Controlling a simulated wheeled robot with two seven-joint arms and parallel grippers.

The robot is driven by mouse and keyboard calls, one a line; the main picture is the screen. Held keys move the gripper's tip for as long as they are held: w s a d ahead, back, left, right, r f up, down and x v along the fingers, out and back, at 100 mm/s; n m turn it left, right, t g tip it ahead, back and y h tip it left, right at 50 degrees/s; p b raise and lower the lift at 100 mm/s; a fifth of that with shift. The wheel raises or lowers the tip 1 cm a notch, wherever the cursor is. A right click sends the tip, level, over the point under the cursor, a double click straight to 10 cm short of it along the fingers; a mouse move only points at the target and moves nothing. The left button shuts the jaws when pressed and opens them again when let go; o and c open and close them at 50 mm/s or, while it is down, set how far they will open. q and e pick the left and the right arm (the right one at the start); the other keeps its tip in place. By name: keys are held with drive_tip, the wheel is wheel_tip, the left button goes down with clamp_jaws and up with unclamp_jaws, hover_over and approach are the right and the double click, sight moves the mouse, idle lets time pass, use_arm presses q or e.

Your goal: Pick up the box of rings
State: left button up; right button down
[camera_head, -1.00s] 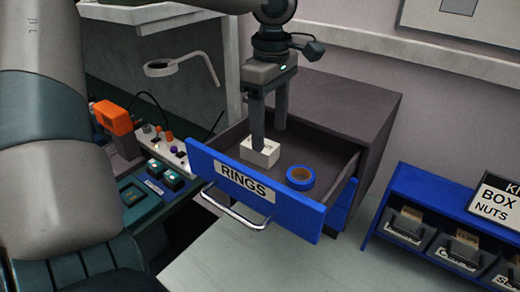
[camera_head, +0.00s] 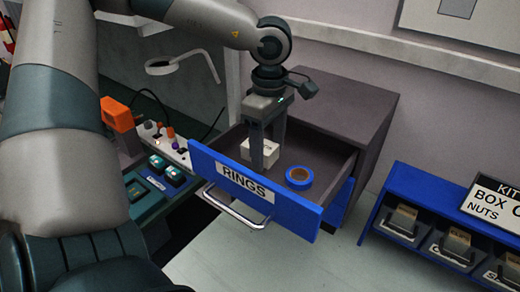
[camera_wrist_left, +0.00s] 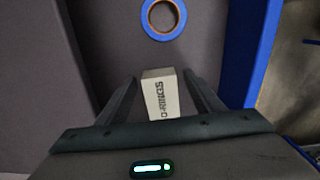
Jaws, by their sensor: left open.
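The box of rings, a small white box (camera_head: 261,149), sits inside the open drawer marked RINGS (camera_head: 245,184). It also shows in the left wrist view (camera_wrist_left: 160,95), with dark printing on its side. My left gripper (camera_head: 267,158) points down into the drawer, its fingers around the box. In the left wrist view, one finger is on each side of the box, with a gap showing between finger and box at least on the left. The jaws are open. The fingers hide part of the box in the head view. My right gripper is in neither view.
A roll of blue tape (camera_head: 299,177) lies in the drawer to the right of the box. The drawer walls stand close around the gripper. A blue rack with bins (camera_head: 405,190) is at the right, and a bench with an orange device (camera_head: 117,114) at the left.

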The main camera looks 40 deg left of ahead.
use_arm(q)
drive_tip(key=c, duration=1.1)
drive_tip(key=shift+r, duration=0.15)
drive_tip(key=shift+w+r, duration=0.1)
drive_tip(key=shift+r, duration=0.4)
wheel_tip(320, 180, up, 13)
drive_tip(key=b, duration=0.4)
wheel_tip(320, 180, up, 14)
drive_tip(key=b, duration=0.2)
hover_over(269, 148)
drive_tip(key=shift+f, duration=0.1)
